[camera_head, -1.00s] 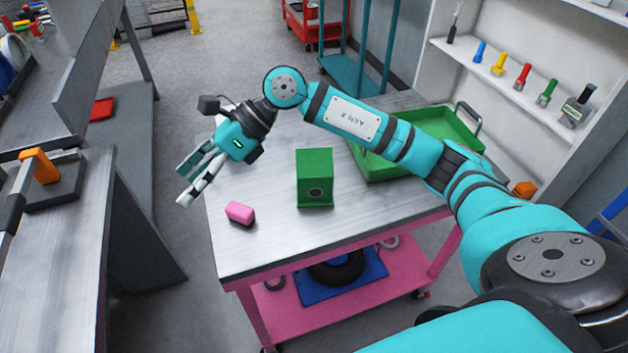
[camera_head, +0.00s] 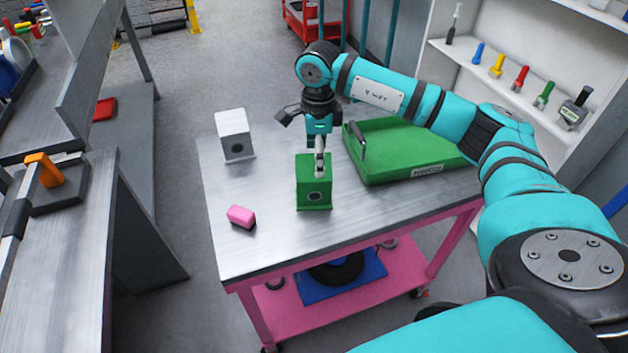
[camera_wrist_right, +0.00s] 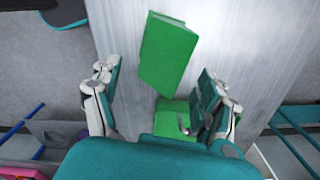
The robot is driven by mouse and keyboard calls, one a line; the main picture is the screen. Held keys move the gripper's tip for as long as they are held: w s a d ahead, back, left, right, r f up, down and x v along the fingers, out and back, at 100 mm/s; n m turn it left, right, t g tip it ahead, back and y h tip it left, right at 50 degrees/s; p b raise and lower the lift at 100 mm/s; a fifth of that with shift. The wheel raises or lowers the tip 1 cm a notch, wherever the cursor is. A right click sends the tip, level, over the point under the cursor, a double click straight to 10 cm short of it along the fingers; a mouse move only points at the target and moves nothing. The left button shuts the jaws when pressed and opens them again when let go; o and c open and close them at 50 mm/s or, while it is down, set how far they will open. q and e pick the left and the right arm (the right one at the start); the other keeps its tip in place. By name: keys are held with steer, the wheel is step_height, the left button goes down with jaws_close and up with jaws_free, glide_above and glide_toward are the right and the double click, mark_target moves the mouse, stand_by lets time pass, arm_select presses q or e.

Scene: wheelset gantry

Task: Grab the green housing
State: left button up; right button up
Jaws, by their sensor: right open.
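The green housing (camera_head: 314,190) is a box with a dark round opening in its front, standing upright on the metal-topped table (camera_head: 275,240). My right gripper (camera_head: 319,165) points down at its top in the head view, with its fingers overlapping the housing's upper edge. In the right wrist view my right gripper (camera_wrist_right: 160,105) is open, its fingers spread wide. A green block face (camera_wrist_right: 167,60) shows between and beyond them. More green lies low near the right finger; I cannot tell which object it belongs to. Contact cannot be made out. My left gripper is not in view.
A green tray (camera_head: 400,165) with a dark handle lies right of the housing. A white block (camera_head: 234,135) stands to the left, and a pink block (camera_head: 241,216) lies front left. Bare tabletop lies in front. A shelf with colored tools (camera_head: 520,80) stands at right.

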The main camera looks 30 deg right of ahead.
mark_target(314, 177)
step_height(314, 177, down, 2)
steer(key=shift+f, duration=0.15)
steer(key=shift+w+a+f+p, duration=0.1)
steer(key=shift+a+f+p, duration=0.15)
steer(key=shift+p, duration=0.25)
step_height(314, 177, down, 4)
steer(key=shift+a+r+p, duration=0.15)
steer(key=shift+p, duration=0.7)
steer(key=shift+w+f, duration=0.1)
steer(key=shift+f, duration=0.4)
steer(key=c, duration=1.4)
steer(key=shift+c, duration=0.2)
steer(key=shift+r, duration=0.15)
